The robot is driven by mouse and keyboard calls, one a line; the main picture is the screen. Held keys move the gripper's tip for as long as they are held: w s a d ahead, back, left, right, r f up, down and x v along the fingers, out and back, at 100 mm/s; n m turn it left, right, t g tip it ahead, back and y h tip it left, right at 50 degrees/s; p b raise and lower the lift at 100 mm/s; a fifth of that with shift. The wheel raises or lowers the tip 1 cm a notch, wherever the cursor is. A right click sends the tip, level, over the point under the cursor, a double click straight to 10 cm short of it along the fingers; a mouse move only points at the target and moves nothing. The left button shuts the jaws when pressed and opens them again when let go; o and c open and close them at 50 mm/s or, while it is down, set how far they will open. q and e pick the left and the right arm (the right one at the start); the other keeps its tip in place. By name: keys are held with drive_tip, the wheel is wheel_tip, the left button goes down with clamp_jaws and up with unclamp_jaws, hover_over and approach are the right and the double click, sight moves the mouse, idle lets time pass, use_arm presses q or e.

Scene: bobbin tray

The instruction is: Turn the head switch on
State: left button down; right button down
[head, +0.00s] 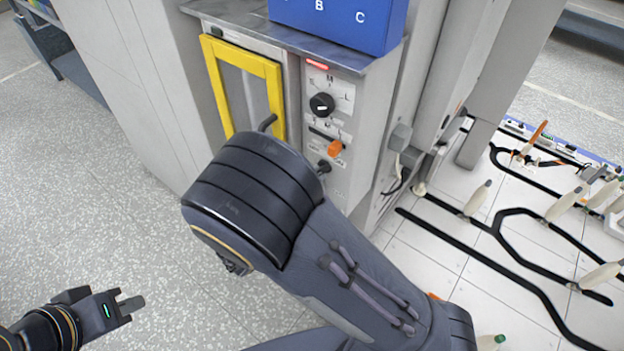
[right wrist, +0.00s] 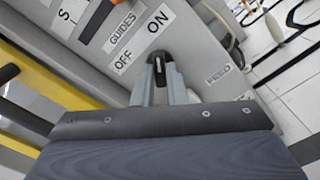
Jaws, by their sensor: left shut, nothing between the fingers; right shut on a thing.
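In the right wrist view, my right gripper (right wrist: 158,86) is shut on a small black switch handle (right wrist: 157,64). The handle stands below the OFF and ON labels (right wrist: 140,45). A FEED label lies to its right and a GUIDES label above; I read no head label. My right forearm hides most of that gripper in the head view. My left gripper (head: 128,305) is shut and empty over the floor, far from the panel.
A yellow-framed door (head: 273,95) sits left of the panel. A blue box (head: 340,20) stands on the machine's top. White floor tiles with black tracks and bobbins (head: 478,198) lie at the right.

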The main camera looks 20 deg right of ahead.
idle(0.3)
drive_tip(key=c, duration=1.5)
unclamp_jaws()
drive_tip(key=shift+o, duration=0.2)
drive_tip(key=shift+a, duration=0.1)
drive_tip(key=v, duration=0.7)
drive_tip(key=shift+s+a, duration=0.2)
drive_tip(key=shift+a, duration=0.05)
